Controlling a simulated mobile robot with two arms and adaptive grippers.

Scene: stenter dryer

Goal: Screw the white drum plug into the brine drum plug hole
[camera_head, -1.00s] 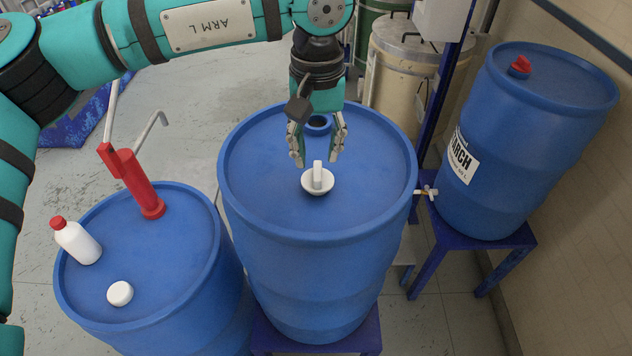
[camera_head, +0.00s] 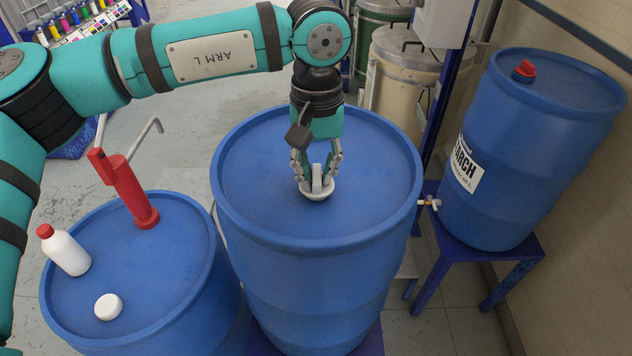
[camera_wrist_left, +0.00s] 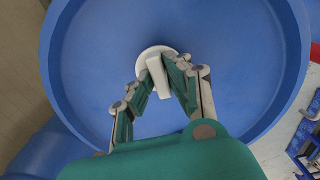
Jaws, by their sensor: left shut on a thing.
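The white drum plug (camera_head: 318,194) is a round cap with an upright bar grip, and sits on the lid of the middle blue drum (camera_head: 255,200), near its centre. My left gripper (camera_head: 317,176) is down over it with its fingers closed on the bar. The left wrist view also shows the plug (camera_wrist_left: 155,53) with its bar between the fingers of the left gripper (camera_wrist_left: 161,72). The plug hole at the back of the lid is hidden behind my gripper now. My right gripper is not in view.
A lower blue drum (camera_head: 175,285) at left carries a red pump (camera_head: 130,192), a white bottle (camera_head: 68,252) and a white cap (camera_head: 108,306). A starch drum (camera_head: 540,150) with a red plug (camera_head: 524,70) stands on a blue stand at right. The middle lid is otherwise clear.

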